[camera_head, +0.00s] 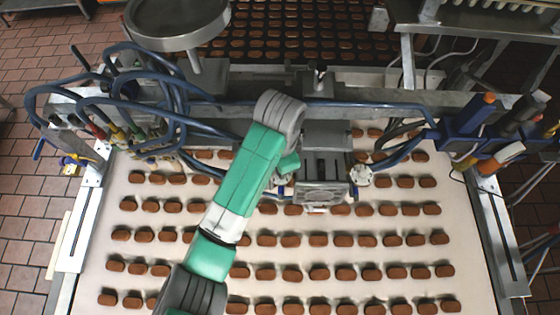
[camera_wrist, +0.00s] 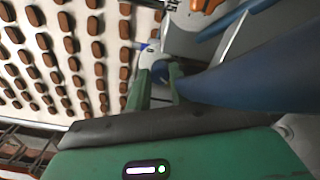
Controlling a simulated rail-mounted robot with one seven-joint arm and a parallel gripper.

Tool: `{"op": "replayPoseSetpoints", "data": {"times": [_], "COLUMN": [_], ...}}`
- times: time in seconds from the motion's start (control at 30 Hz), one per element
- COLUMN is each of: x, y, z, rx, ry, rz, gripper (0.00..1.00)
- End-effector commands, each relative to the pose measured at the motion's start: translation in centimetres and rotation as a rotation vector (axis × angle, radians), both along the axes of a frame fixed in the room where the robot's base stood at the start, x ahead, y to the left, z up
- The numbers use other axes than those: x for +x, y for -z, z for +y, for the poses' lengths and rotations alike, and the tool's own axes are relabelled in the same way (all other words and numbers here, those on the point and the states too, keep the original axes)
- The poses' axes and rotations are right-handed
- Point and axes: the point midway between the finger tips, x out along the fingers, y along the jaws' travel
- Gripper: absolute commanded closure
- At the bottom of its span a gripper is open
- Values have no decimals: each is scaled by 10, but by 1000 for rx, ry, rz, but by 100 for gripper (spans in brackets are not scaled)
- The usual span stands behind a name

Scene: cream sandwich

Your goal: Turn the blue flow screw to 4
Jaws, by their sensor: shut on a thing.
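In the wrist view, the two green fingers of my gripper (camera_wrist: 160,78) are shut on a small blue screw (camera_wrist: 159,70). The screw sits at the end of a pale fitting, and only a part of it shows between the fingers. I cannot read any number or scale on it. In the head view, my green and grey arm reaches over the conveyor to the left side of the metal depositor block (camera_head: 322,195). My gripper is mostly hidden there behind my own wrist. A bit of blue shows just below it, beside the block.
Rows of brown biscuits lie on the white conveyor (camera_head: 205,250) under my arm. Thick blue hoses (camera_head: 180,90) loop at the left. A large blue hose (camera_wrist: 245,65) passes close to my fingers on the right. A round metal hopper (camera_head: 178,22) stands behind.

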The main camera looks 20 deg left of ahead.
Motion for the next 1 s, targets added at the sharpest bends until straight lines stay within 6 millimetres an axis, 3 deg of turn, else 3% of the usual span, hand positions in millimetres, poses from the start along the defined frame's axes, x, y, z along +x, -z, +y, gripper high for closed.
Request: {"op": "replayPoseSetpoints", "data": {"times": [0.4,1.0], "x": [0,0], "y": [-1,-1], "z": [0,0], "rx": [-2,-1], "ry": [199,235], "rz": [0,-1], "gripper": [100,100]}}
